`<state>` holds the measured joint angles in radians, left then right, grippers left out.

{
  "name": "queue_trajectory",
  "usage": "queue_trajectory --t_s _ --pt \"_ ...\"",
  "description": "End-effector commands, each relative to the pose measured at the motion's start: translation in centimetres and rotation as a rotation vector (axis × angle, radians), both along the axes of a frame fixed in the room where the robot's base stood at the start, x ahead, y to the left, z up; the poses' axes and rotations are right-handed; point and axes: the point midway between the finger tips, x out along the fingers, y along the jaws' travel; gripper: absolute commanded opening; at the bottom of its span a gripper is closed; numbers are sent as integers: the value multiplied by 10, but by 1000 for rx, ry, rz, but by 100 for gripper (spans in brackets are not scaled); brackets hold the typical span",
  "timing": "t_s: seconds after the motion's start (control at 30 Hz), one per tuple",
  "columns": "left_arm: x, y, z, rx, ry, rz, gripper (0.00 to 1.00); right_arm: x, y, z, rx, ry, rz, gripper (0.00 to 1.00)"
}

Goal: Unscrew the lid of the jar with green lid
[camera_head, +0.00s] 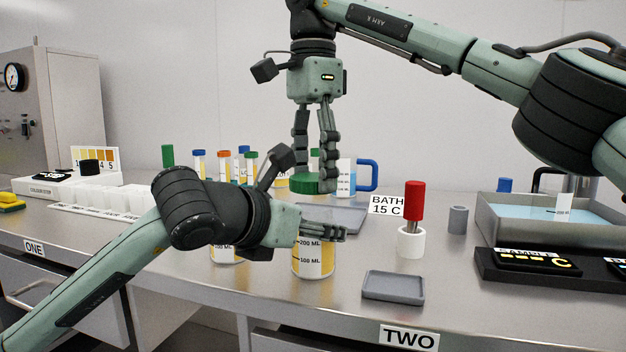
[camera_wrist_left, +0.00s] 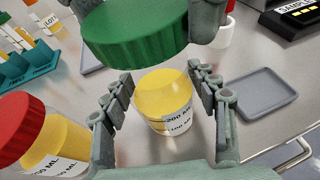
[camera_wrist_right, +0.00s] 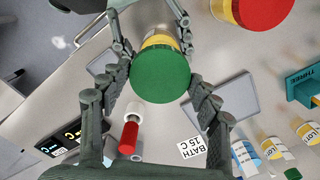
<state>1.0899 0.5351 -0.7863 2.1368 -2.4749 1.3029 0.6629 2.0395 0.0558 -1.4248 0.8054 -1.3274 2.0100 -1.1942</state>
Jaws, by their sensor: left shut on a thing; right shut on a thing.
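The jar (camera_head: 313,262) of yellow contents stands upright on the metal counter, with volume marks on its label. My left gripper (camera_head: 325,233) is shut around its upper part; the left wrist view shows the open-topped jar (camera_wrist_left: 166,108) between the fingers. The green lid (camera_head: 306,184) is off the jar, held clear above it. My right gripper (camera_head: 314,165) points down and is shut on the lid. In the right wrist view the lid (camera_wrist_right: 160,76) sits between both fingers and hides most of the jar below.
A red-lidded jar (camera_wrist_left: 22,125) stands close beside the open jar. A small grey tray (camera_head: 393,286) lies to the right, near the counter edge. A red-handled tool stands in a white holder (camera_head: 411,243). Several capped tubes and a water bath (camera_head: 550,240) stand farther back.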

Motion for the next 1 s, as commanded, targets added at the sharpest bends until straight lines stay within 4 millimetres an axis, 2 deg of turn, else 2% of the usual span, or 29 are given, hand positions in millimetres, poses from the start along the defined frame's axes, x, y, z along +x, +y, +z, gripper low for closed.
queue_trajectory --t_s 0.1,0.2,0.43,0.47,0.5,0.63,1.0 --pt "0 0 -1 1 2 0 0 0 0 16 -3 -4 -2 28" --pt "0 0 -1 1 1 0 0 0 1 22 -1 -3 0 28" --pt "0 0 -1 1 1 0 0 0 0 23 0 -1 1 28" --pt "0 0 -1 1 1 0 61 0 0 23 0 -1 1 28" --pt "0 0 -1 1 1 0 66 0 0 23 0 -1 1 28" --pt "0 0 -1 1 1 0 82 0 0 23 0 -1 1 28" --pt "-2 1 1 0 0 0 83 0 0 23 0 -1 1 27"
